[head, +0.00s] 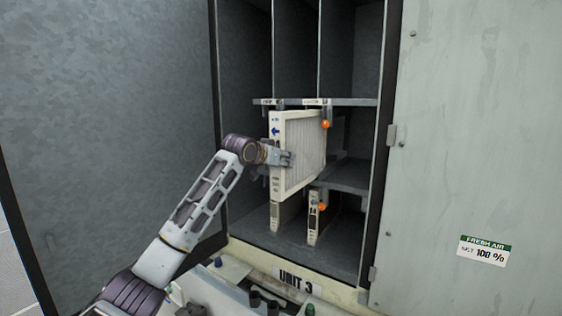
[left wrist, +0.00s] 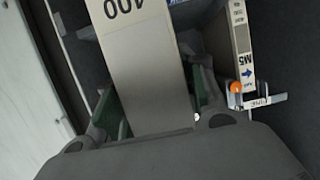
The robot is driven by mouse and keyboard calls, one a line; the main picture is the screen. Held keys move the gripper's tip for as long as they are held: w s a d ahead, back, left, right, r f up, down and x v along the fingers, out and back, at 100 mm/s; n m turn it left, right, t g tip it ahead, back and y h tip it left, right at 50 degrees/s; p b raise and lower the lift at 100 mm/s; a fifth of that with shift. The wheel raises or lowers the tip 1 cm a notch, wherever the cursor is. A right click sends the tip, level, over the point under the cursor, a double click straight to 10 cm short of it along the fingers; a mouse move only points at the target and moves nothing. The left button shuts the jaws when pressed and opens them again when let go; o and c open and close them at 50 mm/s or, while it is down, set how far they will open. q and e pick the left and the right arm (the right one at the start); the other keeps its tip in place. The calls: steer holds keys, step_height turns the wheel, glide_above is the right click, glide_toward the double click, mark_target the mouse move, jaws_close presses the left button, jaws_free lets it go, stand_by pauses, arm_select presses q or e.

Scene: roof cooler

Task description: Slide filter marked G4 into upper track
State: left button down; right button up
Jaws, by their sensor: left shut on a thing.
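A white pleated filter (head: 303,150) with a blue arrow on its front edge stands upright at the opening of the unit, beneath the upper shelf. Its G4 mark is not legible. My left gripper (head: 285,158) is shut on its front edge. In the left wrist view the held filter (left wrist: 142,60) shows "400" upside down between the fingers. The upper track's rail (head: 300,101) runs along the shelf front, with an orange knob (head: 325,124) beside the filter's top right. Whether the filter engages the track cannot be told. My right gripper is not in view.
A filter marked M5 (left wrist: 238,45) shows in the left wrist view. An open door (head: 470,130) stands right.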

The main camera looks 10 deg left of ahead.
arm_select(q)
steer(key=shift+w+d, duration=0.35)
steer(key=shift+w, duration=0.55)
steer(key=shift+w+d, duration=0.3)
steer(key=shift+w, duration=0.6)
steer(key=shift+w+d, duration=0.35)
steer(key=shift+w, duration=0.55)
steer(key=shift+w+d, duration=0.15)
steer(key=shift+w, duration=0.2)
steer(key=shift+w+d+f, duration=0.1)
steer(key=shift+w+d, duration=0.3)
steer(key=shift+w, duration=0.65)
steer(key=shift+w+d, duration=0.4)
steer(key=shift+w, duration=0.6)
steer(key=shift+w+d+f, duration=0.1)
steer(key=shift+w+d, duration=0.3)
steer(key=shift+w, duration=0.65)
steer(key=shift+r, duration=0.1)
